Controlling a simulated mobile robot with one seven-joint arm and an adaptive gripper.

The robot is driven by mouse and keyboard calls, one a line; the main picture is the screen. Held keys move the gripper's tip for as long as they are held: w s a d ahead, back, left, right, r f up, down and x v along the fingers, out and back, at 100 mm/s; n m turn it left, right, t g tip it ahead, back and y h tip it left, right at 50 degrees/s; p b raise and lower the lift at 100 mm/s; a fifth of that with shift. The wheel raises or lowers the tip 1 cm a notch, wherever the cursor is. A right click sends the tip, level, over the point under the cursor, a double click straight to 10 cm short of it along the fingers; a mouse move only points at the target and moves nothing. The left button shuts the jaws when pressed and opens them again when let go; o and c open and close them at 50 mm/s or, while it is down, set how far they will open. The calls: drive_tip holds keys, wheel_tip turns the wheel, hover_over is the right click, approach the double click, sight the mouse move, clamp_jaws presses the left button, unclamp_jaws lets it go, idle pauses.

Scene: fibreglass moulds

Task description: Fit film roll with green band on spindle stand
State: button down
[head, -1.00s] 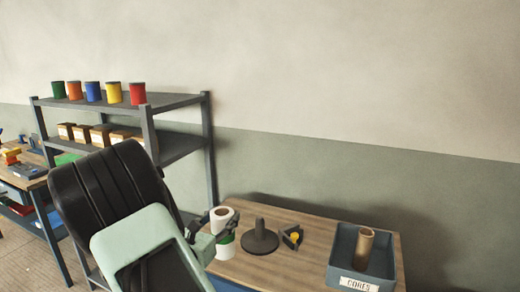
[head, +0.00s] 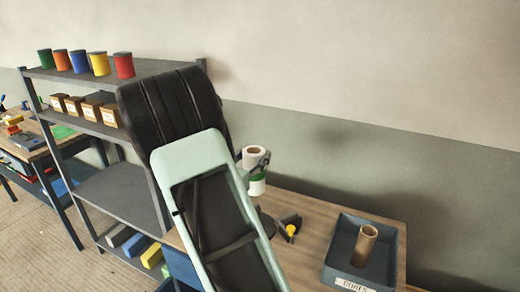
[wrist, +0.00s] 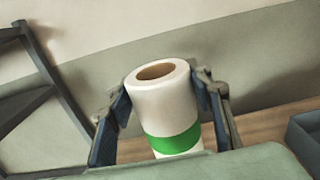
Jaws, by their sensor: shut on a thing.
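The film roll with the green band (head: 257,185) is white with a brown core hole on top. It also fills the middle of the wrist view (wrist: 165,100), close to upright. My gripper (wrist: 163,97) is shut on the roll, one finger on each side, with the green band below the fingers. In the head view my gripper (head: 258,163) holds the roll above the table. The spindle stand (head: 265,222) is a dark piece on the table below the roll, mostly hidden behind my arm. It does not show in the wrist view.
A yellow-and-dark tool (head: 290,229) lies right of the stand. A blue-grey tray (head: 338,258) labelled CORES holds a brown tube (head: 365,245) on the table's right. A grey shelf unit (head: 90,72) with coloured cans and boxes stands left. The wall behind is bare.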

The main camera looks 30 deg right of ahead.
drive_tip(key=shift+w+d, duration=0.2)
drive_tip(key=shift+d, duration=0.15)
drive_tip(key=shift+f, duration=0.15)
drive_tip(key=b, duration=0.3)
hover_over(256, 204)
drive_tip(key=shift+f, duration=2.65)
drive_tip(key=shift+a+f+b, duration=0.15)
drive_tip(key=shift+f+b, duration=2.2)
drive_tip(key=shift+f, duration=0.45)
drive_tip(key=shift+f+b, duration=2.5)
drive_tip(key=shift+f, duration=0.2)
drive_tip(key=c, duration=0.9)
unclamp_jaws()
drive_tip(key=shift+s, duration=0.1)
drive_tip(key=shift+a, duration=0.1)
